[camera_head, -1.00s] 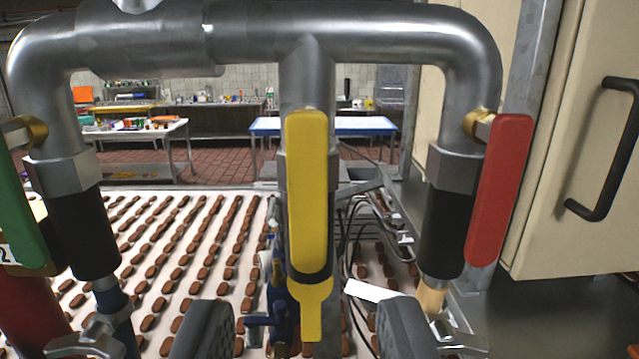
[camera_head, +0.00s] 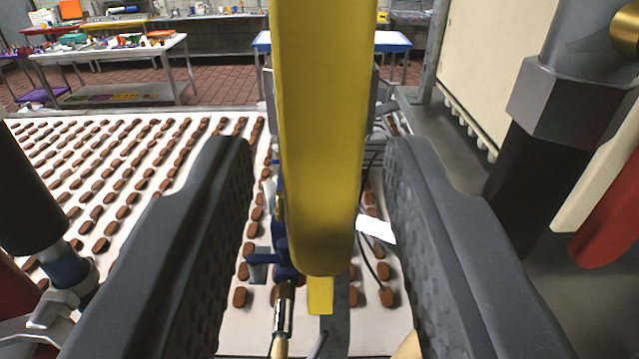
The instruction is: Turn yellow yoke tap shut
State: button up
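The yellow yoke tap handle (camera_head: 322,130) hangs down in the middle of the view, large and close. Its lower end is rounded, and a smaller yellow piece (camera_head: 320,296) shows below it. My gripper (camera_head: 320,185) is open, with one dark padded finger on each side of the handle. Gaps show between the handle and both fingers. The upper end of the handle and its pivot are out of view.
The red handle (camera_head: 612,210) and a grey pipe nut (camera_head: 572,103) with a black sleeve are close at right. Another black sleeve (camera_head: 28,195) is at left. Behind is a white conveyor (camera_head: 55,122) with rows of brown biscuits. Tables stand farther back.

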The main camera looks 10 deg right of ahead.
grip_shut()
jog(key=shift+w+a+f, duration=0.1)
jog(key=shift+a, duration=0.1)
jog(key=shift+d+m, duration=0.1)
jog(key=shift+m, duration=0.2)
jog(key=a+r+m+p, duration=0.1)
jog(key=m+p, duration=0.1)
jog(key=m, duration=0.3)
jog(key=a+r+m+p, duration=0.1)
jog(key=m+p, duration=0.2)
jog(key=m, duration=0.3)
jog(key=a+r+m+p, duration=0.1)
jog(key=r+m+p, duration=0.1)
jog(key=m, duration=0.4)
jog(key=shift+w+a+p, duration=0.15)
jog(key=shift+w+p, duration=0.1)
jog(key=shift+p, duration=0.05)
jog(key=shift+m, duration=0.4)
